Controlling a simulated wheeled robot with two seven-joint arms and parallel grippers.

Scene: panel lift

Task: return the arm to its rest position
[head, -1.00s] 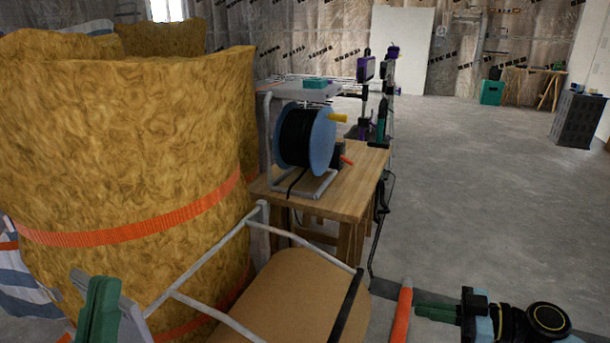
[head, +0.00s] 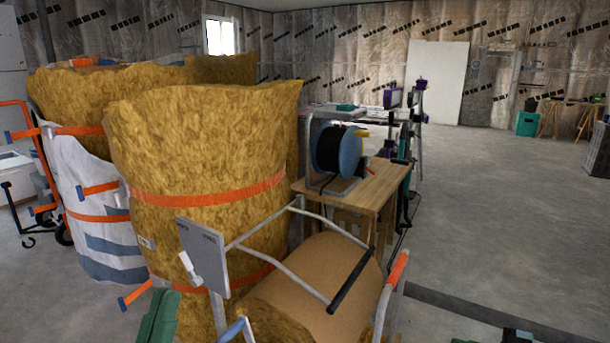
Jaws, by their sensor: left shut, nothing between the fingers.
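The rest of my left arm is hardly visible. Only small dark and blue parts of my right arm show at the bottom right edge. The fingers of my right gripper cannot be made out.
Large yellow insulation rolls (head: 208,160) with orange straps fill the left. The floor (head: 510,220) at right is clear.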

